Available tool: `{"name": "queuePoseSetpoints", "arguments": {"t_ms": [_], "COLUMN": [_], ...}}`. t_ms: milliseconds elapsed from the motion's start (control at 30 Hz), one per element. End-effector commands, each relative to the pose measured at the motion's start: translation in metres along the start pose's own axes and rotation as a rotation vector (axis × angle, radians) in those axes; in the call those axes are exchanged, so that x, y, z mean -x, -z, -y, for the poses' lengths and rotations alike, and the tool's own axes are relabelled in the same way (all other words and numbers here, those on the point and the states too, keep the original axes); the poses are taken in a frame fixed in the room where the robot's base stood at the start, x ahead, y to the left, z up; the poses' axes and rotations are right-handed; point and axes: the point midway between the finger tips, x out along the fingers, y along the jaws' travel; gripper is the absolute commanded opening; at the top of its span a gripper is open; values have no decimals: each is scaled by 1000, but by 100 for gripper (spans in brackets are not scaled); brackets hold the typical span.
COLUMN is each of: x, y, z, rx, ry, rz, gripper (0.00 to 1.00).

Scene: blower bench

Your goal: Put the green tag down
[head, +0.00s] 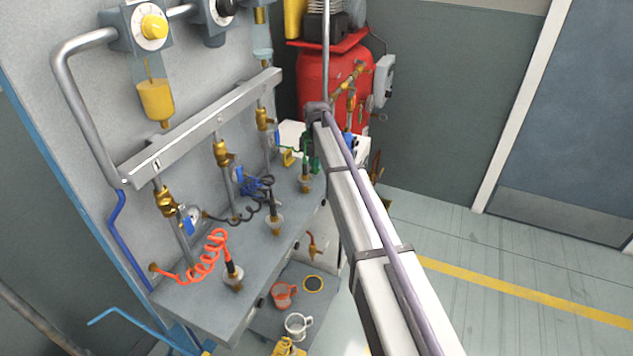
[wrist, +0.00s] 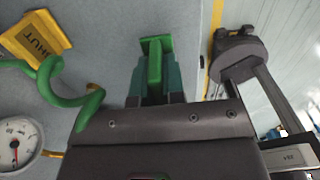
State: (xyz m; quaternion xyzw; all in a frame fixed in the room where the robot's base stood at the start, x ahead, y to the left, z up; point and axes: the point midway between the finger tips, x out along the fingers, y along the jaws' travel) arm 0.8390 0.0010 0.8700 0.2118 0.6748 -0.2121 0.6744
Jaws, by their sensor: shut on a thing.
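In the wrist view my gripper (wrist: 156,85) is shut on the green tag (wrist: 154,62), which stands up between the teal fingers against a grey surface. I cannot tell whether the tag touches that surface. In the head view my arm hides most of the gripper, and only a small green patch (head: 315,162) shows beside it near the far end of the bench; I cannot tell tag from finger there. A yellow tag marked "SHUT" (wrist: 38,38) is left of the gripper in the wrist view. A green coiled hose (wrist: 62,92) runs between them.
A pressure gauge (wrist: 18,142) is at lower left in the wrist view. The grey bench (head: 205,290) carries an orange coiled hose (head: 205,257) and several brass nozzles. A red tank (head: 325,75) stands behind. An orange mug (head: 283,294) and white mug (head: 298,325) are below.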

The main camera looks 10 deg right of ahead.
Motion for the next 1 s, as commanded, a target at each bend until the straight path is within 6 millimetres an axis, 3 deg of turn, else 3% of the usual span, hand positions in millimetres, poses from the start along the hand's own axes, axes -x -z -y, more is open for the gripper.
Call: {"name": "queuePoseSetpoints", "arguments": {"t_ms": [67,267,633,667,700,900,1000], "x": [-2,-40,-40,-38,-37,-37,-37], "y": [0,0,0,0,0,0,0], "z": [0,0,0,0,0,0,0], "rx": [0,0,0,0,0,0,0], "ry": [0,0,0,0,0,0,0], "rz": [0,0,0,0,0,0,0], "gripper": [0,0,0,13,17,36,36]}}
